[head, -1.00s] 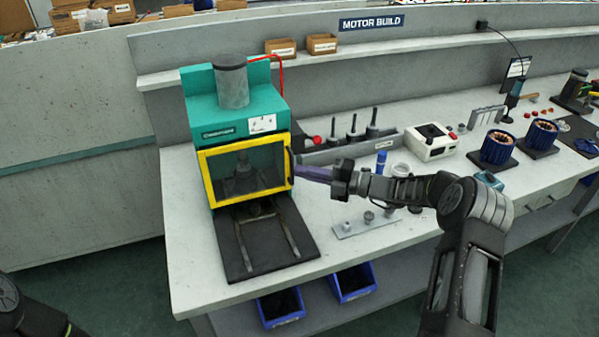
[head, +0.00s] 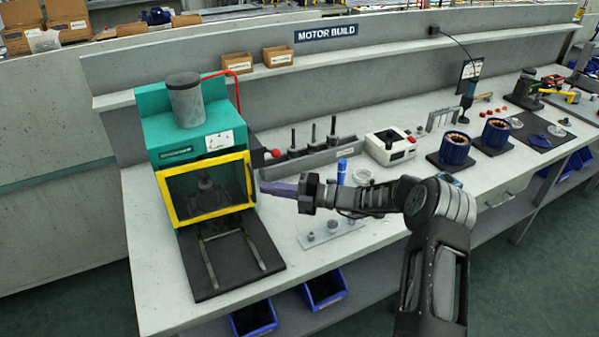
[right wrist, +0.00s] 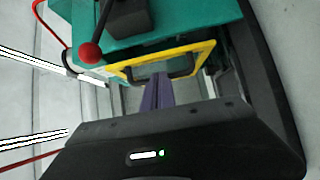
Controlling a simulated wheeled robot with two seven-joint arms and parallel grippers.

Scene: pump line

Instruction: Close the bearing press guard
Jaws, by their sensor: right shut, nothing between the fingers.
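The bearing press (head: 187,145) is a teal machine with a grey cylinder on top, at the left of the bench in the head view. Its guard (head: 208,217) is a yellow-framed clear panel across the front opening. It looks near the press front, but I cannot tell whether it is fully closed. A dark handle (head: 249,181) is on the guard's right side. My right gripper (head: 262,186) is shut and empty, its purple fingertips just right of the handle. The right wrist view shows the fingertips (right wrist: 160,78) close to the black handle (right wrist: 165,75); contact is unclear. My left gripper is out of view.
A dark plate with two rails (head: 230,262) lies before the press. A red-knobbed lever (head: 273,153) sticks out at its right. A small metal parts strip (head: 328,234) lies below my right forearm. Blue bins (head: 325,289) hang under the bench's front edge.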

